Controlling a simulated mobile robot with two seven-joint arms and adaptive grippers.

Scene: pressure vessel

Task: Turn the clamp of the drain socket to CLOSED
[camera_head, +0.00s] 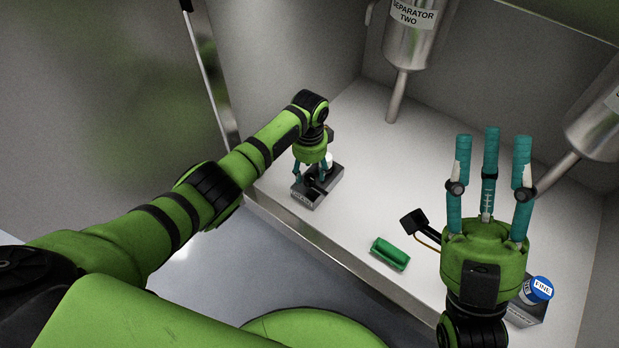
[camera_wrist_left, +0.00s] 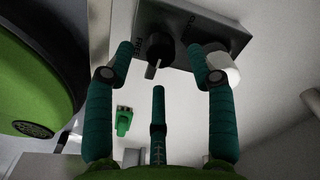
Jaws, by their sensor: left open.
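The drain socket, a dark grey block (camera_head: 318,186), stands on the white bench near its front left edge. It also shows at the top of the left wrist view (camera_wrist_left: 222,37), with the lettering FREE on its left part and other, partly readable lettering to the right. A black clamp knob (camera_wrist_left: 158,48) with a short grey lever sits on its face, on the FREE side. My left gripper (camera_head: 311,174) is over the block; its open fingers (camera_wrist_left: 160,62) are spread around the knob's area, and contact is not clear. My right gripper (camera_head: 491,142) is open and empty, fingers up.
A white cylinder (camera_wrist_left: 222,68) sits beside the knob, close to a left finger. A green block (camera_head: 390,253), a black-headed tool (camera_head: 413,222) and a blue FINE cap (camera_head: 541,288) lie to the right. A steel vessel labelled SEPARATOR TWO (camera_head: 412,40) hangs behind.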

